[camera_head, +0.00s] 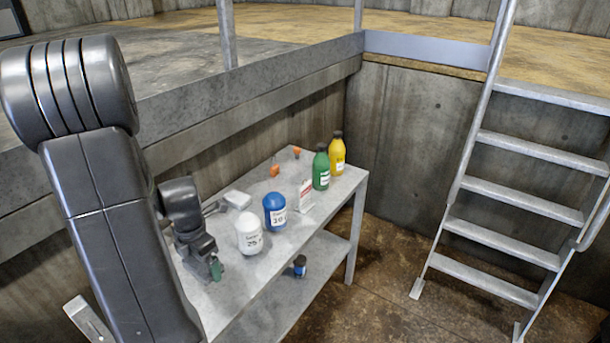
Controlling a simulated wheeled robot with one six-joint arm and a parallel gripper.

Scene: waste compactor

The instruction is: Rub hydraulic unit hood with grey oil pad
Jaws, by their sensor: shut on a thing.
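My gripper (204,262) is low over the near left end of the grey metal table, pointing down. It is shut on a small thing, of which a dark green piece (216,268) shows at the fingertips. The rest of that thing is hidden by the fingers. A light grey block (237,200) lies on the table behind my gripper, apart from it. I cannot tell whether it is the grey oil pad. I cannot make out a hydraulic unit hood in this view.
On the table (330,204) stand a white bottle (249,232), a blue bottle (275,211), a white carton (306,196), a green bottle (321,168) and a yellow bottle (337,153). Small orange items (274,170) lie behind. A dark blue can (299,266) is on the lower shelf. A ladder (530,208) stands right.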

